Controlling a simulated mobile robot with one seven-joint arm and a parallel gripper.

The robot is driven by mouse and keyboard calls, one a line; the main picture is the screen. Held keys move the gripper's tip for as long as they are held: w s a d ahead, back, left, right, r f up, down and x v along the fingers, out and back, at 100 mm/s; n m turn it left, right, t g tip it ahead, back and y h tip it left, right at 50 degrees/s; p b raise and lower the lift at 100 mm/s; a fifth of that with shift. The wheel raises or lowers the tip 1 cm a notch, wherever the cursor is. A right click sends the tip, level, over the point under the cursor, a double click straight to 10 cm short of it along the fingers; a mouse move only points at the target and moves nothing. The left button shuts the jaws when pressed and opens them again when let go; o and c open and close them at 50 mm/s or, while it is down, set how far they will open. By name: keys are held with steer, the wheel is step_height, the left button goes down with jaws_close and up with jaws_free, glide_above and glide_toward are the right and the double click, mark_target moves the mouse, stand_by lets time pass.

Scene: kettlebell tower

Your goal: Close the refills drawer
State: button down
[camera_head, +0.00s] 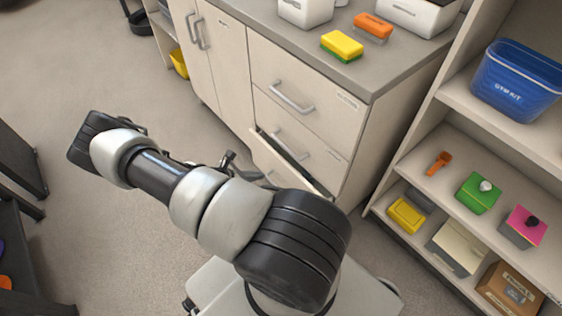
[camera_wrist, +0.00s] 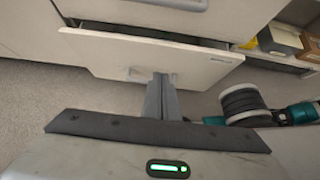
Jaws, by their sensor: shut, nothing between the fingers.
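The lowest drawer of the beige cabinet (camera_head: 264,155) stands partly pulled out, with a dark gap along its top edge. Its lower front is partly hidden behind my arm. In the wrist view the same drawer front (camera_wrist: 105,55) spans the upper middle, with the open gap above it, a handle and a small label too small to read. My gripper (camera_wrist: 161,77) is shut and empty, its fingers pointing at the drawer front near the handle. I cannot tell whether the tips touch it. In the head view the gripper is mostly hidden by the arm.
The two drawers above (camera_head: 305,92) look shut. An open shelf (camera_head: 415,165) with several items and a blue bin (camera_head: 515,80) stands at right.

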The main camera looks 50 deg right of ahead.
steer(key=b, duration=0.3)
glide_toward(287, 168)
step_height(287, 168, down, 4)
steer(key=d+b, duration=0.1)
steer(key=d, duration=0.2)
steer(key=shift+s+f, duration=0.1)
steer(key=shift+f, duration=0.05)
steer(key=shift+d, duration=0.55)
steer(key=shift+d, duration=0.15)
